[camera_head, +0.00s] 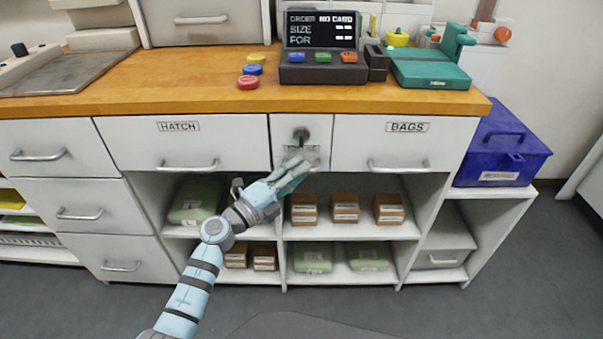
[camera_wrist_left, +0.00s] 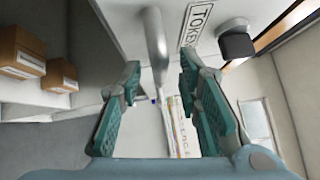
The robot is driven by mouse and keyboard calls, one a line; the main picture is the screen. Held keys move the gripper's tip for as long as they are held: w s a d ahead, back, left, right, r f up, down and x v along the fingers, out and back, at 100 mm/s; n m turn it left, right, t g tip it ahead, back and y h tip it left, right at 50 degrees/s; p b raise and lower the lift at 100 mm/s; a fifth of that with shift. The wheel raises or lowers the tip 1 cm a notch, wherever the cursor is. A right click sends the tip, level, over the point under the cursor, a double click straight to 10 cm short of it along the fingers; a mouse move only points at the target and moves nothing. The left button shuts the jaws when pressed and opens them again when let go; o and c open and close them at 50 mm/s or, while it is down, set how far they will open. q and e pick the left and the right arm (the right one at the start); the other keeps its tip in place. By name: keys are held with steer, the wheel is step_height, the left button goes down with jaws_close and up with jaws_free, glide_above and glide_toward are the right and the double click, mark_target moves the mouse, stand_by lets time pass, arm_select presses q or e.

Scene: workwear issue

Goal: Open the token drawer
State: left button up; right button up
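The token drawer (camera_head: 317,130) is the narrow white front between the drawers marked HATCH and BAGS. It looks shut, flush with its neighbours. A black knob (camera_head: 301,134) sits on it; the knob also shows in the left wrist view (camera_wrist_left: 237,42), beside a label (camera_wrist_left: 196,22) reading "TOKE…". My left gripper (camera_head: 303,168) is at the drawer's lower edge and partly hides its handle. In the left wrist view my left gripper (camera_wrist_left: 160,68) is open, and the metal bar handle (camera_wrist_left: 155,45) appears between its fingertips. No contact can be made out. My right gripper is not in view.
The HATCH drawer handle (camera_head: 188,166) and BAGS drawer handle (camera_head: 399,166) stick out on either side. Below are open shelves with small brown boxes (camera_head: 345,207) and green packs (camera_head: 313,257). A blue box (camera_head: 500,150) stands at right. The wooden counter (camera_head: 180,80) is above.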

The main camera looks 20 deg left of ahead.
arm_select(q)
steer(key=shift+x, duration=0.85)
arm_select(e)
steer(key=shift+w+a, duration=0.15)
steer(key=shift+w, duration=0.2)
arm_select(q)
jaws_close()
steer(key=shift+s, duration=0.1)
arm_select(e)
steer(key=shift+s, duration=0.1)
